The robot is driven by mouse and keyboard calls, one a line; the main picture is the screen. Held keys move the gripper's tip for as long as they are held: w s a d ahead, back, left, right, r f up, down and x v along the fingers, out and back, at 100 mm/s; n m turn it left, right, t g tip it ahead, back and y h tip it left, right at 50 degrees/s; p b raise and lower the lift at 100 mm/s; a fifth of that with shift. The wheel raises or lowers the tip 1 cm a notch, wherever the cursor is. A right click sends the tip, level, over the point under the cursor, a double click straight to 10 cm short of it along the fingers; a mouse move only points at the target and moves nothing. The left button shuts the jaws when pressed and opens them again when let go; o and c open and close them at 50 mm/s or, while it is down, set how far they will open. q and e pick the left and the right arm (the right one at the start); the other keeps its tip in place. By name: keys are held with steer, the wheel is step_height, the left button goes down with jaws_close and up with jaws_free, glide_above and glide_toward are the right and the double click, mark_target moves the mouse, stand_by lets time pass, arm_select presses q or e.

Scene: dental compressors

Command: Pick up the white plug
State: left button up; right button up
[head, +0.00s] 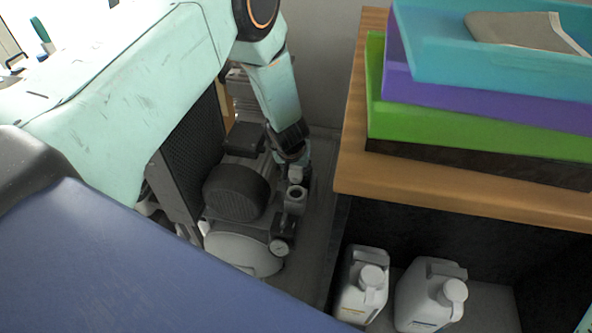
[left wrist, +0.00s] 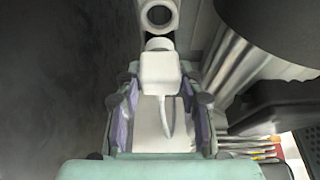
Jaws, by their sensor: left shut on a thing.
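The white plug (head: 296,174) is at the tip of my left gripper (head: 291,157), low beside the compressor. In the left wrist view the white plug (left wrist: 160,72) sits between the two fingers of my left gripper (left wrist: 161,90), which is shut on it. Its round end points away from my wrist, and a white cable (left wrist: 168,118) curves back from it. A grey ring-shaped fitting (head: 297,193) is just beyond the plug; this ring (left wrist: 158,15) also shows in the left wrist view, apart from the plug's end. My right gripper is not in view.
The dark compressor motor (head: 236,192) and its pale tank with a gauge (head: 279,247) stand left of the plug. A wooden bench (head: 440,195) with stacked coloured trays (head: 480,130) is at right. Two white jugs (head: 362,285) (head: 430,294) stand below it. A narrow floor strip is clear between.

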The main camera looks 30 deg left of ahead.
arm_select(q)
step_height(320, 180, up, 20)
steer(key=p, duration=1.5)
steer(key=shift+r+p, duration=0.25)
steer(key=shift+p, duration=0.1)
